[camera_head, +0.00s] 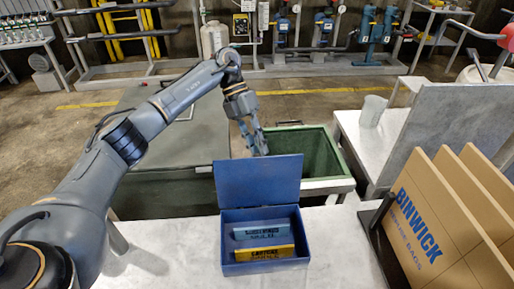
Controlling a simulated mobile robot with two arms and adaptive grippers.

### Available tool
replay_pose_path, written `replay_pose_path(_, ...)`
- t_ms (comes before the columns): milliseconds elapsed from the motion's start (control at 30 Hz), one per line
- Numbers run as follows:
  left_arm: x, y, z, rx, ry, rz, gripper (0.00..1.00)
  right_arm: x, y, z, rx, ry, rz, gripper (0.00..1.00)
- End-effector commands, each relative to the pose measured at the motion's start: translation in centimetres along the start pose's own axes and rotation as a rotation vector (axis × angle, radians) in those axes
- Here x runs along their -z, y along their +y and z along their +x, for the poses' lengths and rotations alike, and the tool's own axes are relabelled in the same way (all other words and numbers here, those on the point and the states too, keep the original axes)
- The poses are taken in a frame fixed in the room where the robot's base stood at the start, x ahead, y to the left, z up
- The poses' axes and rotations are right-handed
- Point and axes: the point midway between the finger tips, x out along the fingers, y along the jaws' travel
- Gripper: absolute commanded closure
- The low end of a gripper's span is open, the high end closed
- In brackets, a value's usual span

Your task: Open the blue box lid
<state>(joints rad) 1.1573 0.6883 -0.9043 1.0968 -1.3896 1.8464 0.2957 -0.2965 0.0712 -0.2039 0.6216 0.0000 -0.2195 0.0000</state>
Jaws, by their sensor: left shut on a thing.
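The blue box (229,262) stands on the light metal table in the lower middle of the head view. Its lid (258,182) stands raised, roughly upright at the back, so the inside shows. A blue-grey pack (262,230) and a yellow pack (264,253) lie inside. My left arm reaches in from the left and over behind the box. My left gripper (260,148) points down at the lid's top edge and is shut on the lid; the exact contact is partly hidden. My right gripper is not in view.
A green bin (322,158) stands open behind the lid. Brown Binwick bag boxes (425,235) stand in a dark holder at the right. The metal table (165,245) is bare left of the box.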

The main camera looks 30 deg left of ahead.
Motion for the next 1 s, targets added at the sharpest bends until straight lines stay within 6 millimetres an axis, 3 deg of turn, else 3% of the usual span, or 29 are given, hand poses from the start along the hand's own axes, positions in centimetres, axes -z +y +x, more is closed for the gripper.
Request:
replay_pose_path(33, 0.36, 1.81, 2.56, -0.014, 0.065, -0.032, 1.0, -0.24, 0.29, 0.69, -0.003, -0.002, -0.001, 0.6)
replay_pose_path(767, 0.04, 2.13, 2.63, 0.032, 0.119, -0.049, 1.0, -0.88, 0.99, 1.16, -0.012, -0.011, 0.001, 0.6)
replay_pose_path(800, 0.04, 2.13, 2.63, 0.032, 0.119, -0.049, 0.77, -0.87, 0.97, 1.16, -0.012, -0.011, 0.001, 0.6)
replay_pose_path(933, 0.05, 2.09, 2.51, 0.034, 0.117, -0.048, 0.52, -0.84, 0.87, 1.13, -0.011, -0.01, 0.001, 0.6)
replay_pose_path(1000, 0.03, 2.02, 2.38, 0.035, 0.115, -0.047, 0.52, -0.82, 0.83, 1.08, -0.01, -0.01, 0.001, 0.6)
